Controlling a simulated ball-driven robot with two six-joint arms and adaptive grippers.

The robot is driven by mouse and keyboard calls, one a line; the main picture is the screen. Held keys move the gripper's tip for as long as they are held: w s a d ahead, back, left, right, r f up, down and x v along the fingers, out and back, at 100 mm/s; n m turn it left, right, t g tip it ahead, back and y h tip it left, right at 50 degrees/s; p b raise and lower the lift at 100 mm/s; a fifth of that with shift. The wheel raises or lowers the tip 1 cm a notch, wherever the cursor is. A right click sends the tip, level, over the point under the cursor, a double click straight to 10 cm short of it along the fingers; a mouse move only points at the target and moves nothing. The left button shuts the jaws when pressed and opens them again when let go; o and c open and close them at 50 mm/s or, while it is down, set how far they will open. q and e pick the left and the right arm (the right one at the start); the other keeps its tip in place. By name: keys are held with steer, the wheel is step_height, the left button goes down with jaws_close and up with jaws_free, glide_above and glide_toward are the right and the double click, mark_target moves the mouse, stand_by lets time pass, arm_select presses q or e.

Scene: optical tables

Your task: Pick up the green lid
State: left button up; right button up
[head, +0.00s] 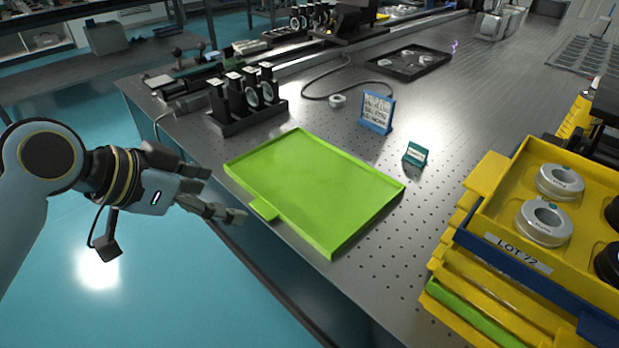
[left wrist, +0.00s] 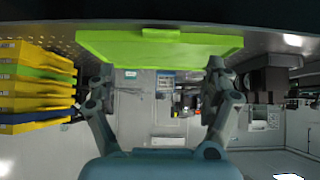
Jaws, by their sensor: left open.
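The green lid (head: 312,188) lies flat on the perforated optical table, near its front left edge. It is a shallow bright green tray shape with a raised rim and a small tab (head: 264,209) on its near left side. My left gripper (head: 226,198) is open and empty, just off the table edge, left of the lid and close to the tab. In the left wrist view the lid (left wrist: 160,48) spans the top, with its tab between the open fingers (left wrist: 160,88). No contact with the lid shows. My right gripper is not in view.
A stack of yellow trays (head: 530,215) with blue and green layers stands at the right, holding metal rings. A blue-framed sign (head: 376,112) and a small green sign (head: 416,154) stand behind the lid. Black lens mounts (head: 245,100) stand at the back left.

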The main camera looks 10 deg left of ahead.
mark_target(260, 210)
arm_select(q)
steer(key=shift+s+a+f+b+x, duration=0.1)
steer(key=shift+b+x, duration=0.05)
steer(key=shift+x, duration=1.45)
steer(key=shift+s+a+f+b+x, duration=0.1)
steer(key=shift+f+b+x, duration=0.1)
steer(key=shift+x, duration=1.45)
steer(key=shift+a+f+b+x, duration=0.1)
steer(key=shift+b+x, duration=0.05)
steer(key=shift+x, duration=1.45)
steer(key=shift+r, duration=0.1)
steer(key=c, duration=1.7)
jaws_close()
steer(key=shift+r, duration=0.1)
